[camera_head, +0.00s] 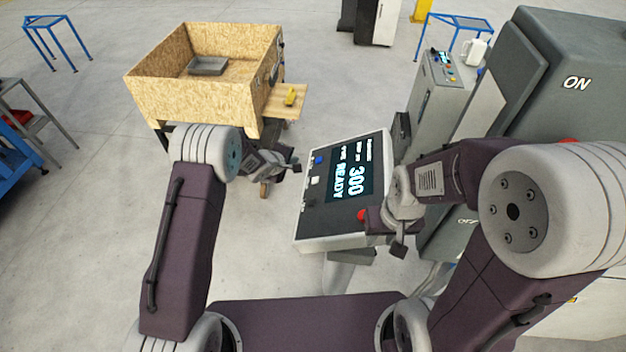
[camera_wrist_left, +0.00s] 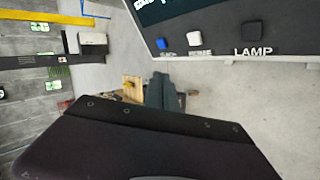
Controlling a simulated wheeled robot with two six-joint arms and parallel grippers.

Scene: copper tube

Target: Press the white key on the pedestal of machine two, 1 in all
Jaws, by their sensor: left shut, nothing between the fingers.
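The pedestal (camera_head: 283,241) carries a tilted dark panel with a lit screen reading 300 and READY. The white key (camera_head: 314,181) sits on the panel's left edge strip, between a blue key (camera_head: 319,160) and a dark key (camera_head: 309,203). In the left wrist view the white key (camera_wrist_left: 193,38) stands between the blue key and the black key marked LAMP. My left gripper (camera_head: 294,164) is shut and empty, just left of the panel and apart from the keys. My right gripper (camera_head: 398,250) hangs over the panel's lower right; its fingers are too unclear to judge.
A chipboard box (camera_head: 165,84) on a stand holds a grey tray (camera_head: 207,66), with a yellow item (camera_head: 291,96) on its side shelf. A large grey machine (camera_head: 565,60) marked ON stands at the right. Open floor lies left of the pedestal.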

